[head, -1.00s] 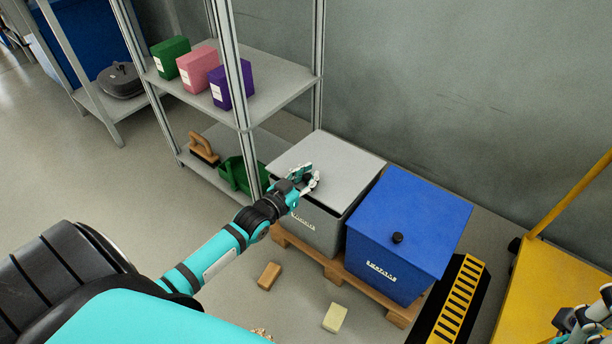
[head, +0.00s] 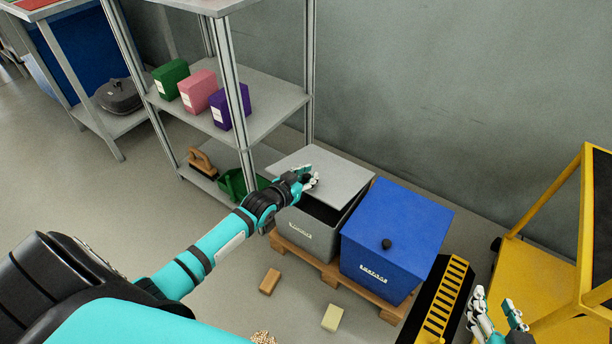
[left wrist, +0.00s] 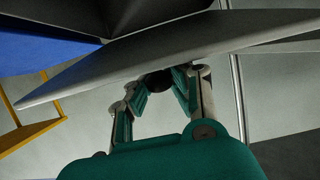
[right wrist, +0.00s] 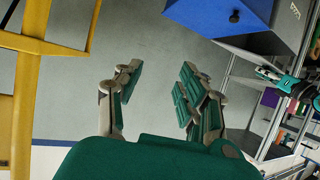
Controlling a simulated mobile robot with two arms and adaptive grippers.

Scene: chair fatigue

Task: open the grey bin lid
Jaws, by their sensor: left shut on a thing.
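The grey bin (head: 312,237) stands on a wooden pallet beside the blue bin. Its flat grey lid (head: 343,182) is tilted with its front edge raised, and a dark gap shows between lid and bin. My left gripper (head: 311,181) is at the lid's front left part. In the left wrist view my left gripper (left wrist: 166,80) is closed around the dark knob (left wrist: 157,83) on the lid (left wrist: 130,62). My right gripper (head: 495,308) is empty at the lower right, its fingers apart; it also shows open in the right wrist view (right wrist: 160,80).
The blue bin (head: 398,235) with a black knob stands right of the grey bin. A shelf (head: 270,105) with boxes rises close on the left. A yellow cart (head: 545,270) is at the right. A brown block (head: 270,280) and pale block (head: 332,317) lie on the floor.

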